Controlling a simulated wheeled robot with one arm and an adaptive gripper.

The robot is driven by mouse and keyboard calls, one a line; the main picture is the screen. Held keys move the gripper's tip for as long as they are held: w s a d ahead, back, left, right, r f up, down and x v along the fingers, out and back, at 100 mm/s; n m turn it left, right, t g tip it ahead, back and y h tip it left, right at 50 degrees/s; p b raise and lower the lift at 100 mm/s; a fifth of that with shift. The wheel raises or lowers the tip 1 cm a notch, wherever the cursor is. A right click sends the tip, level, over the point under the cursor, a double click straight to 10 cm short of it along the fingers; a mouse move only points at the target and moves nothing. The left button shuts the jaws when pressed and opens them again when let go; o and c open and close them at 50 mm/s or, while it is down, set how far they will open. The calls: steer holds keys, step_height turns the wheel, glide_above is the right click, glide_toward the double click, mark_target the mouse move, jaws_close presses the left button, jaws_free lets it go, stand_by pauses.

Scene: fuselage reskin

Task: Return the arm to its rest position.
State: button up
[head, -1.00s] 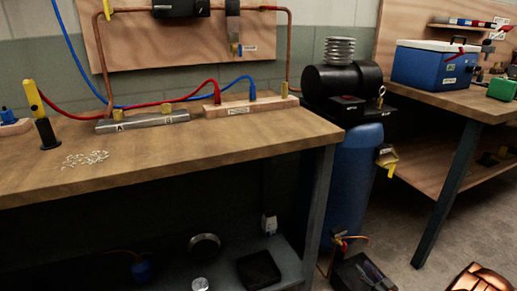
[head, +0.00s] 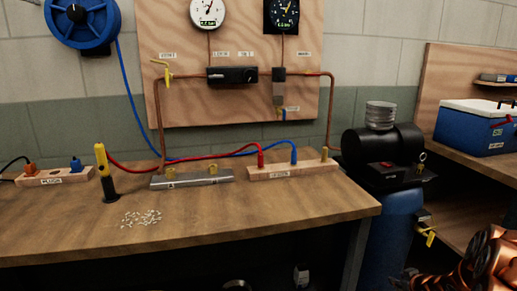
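A copper-coloured part of my arm (head: 485,262) shows at the lower right corner of the head view, in front of the blue barrel and the right bench. My gripper's fingertips do not show, so its state and anything it might hold are hidden.
The wooden bench (head: 210,222) bears a yellow-black tool (head: 105,172), small white pieces (head: 141,217), a grey metal bar (head: 192,179) and a wooden hose block (head: 293,170). A black compressor (head: 383,147) sits above a blue barrel (head: 392,240). A blue cooler (head: 475,128) stands on the right bench.

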steer(key=s+a+r+m+g+h+p, duration=0.15)
steer(key=s+a+r+p, duration=0.3)
steer(key=r, duration=0.45)
steer(key=s+a+r+g+p, duration=0.35)
steer(key=s+r, duration=0.25)
steer(key=r, duration=0.3)
steer(key=s+a+r+m+g+h+p, duration=0.1)
steer(key=s+a+r+p, duration=0.35)
steer(key=r, duration=0.45)
steer(key=s+a+r+g+y+p, duration=0.1)
steer(key=s+a+r+g+p, duration=0.1)
steer(key=s+a+r, duration=0.3)
steer(key=s+a+r+g+y+p, duration=0.1)
steer(key=s+a+r+p, duration=0.3)
steer(key=s, duration=1)
steer(key=s+a+r+g+y+p, duration=0.1)
steer(key=s+a+r+g+p, duration=0.1)
steer(key=s+a+r, duration=0.4)
steer(key=s+a+g, duration=0.1)
steer(key=s+a, duration=0.1)
steer(key=s, duration=0.2)
steer(key=shift+s+a+r+p, duration=0.15)
steer(key=shift+a+r+p, duration=0.1)
steer(key=shift+a+p, duration=0.15)
steer(key=shift+m, duration=0.25)
steer(key=shift+o, duration=0.6)
steer(key=shift+a, duration=0.15)
